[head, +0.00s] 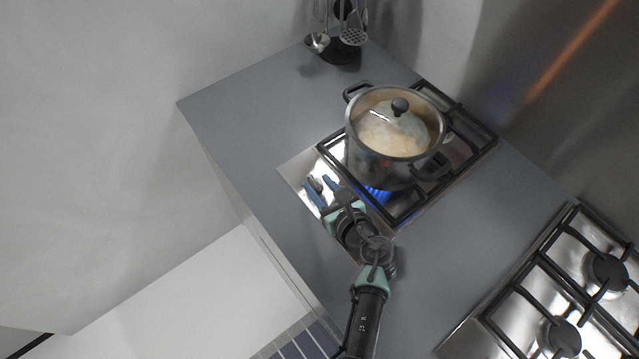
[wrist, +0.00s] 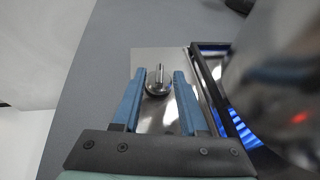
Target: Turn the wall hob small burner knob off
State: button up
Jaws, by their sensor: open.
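The hob knob (wrist: 158,82) is a round metal dial with a raised grip bar, standing on the steel plate of the hob. In the wrist view my gripper (wrist: 158,74) is open, with one blue finger on each side of the knob and visible gaps between. In the head view my gripper (head: 321,184) is over the hob's front left corner, and the knob (head: 315,184) shows small between the fingers. A blue flame (head: 378,194) burns under the pot; it also shows in the wrist view (wrist: 240,128). Other knobs, if any, are hidden by my arm.
A lidded steel pot (head: 378,167) stands on the black grate (head: 464,150), close to the right of my gripper. A second hob (head: 470,340) is at the lower right. A utensil holder (head: 339,54) stands at the back. The grey counter (head: 245,115) is clear at left.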

jog(key=shift+w+a+f, duration=0.15)
jog(key=shift+w, duration=0.05)
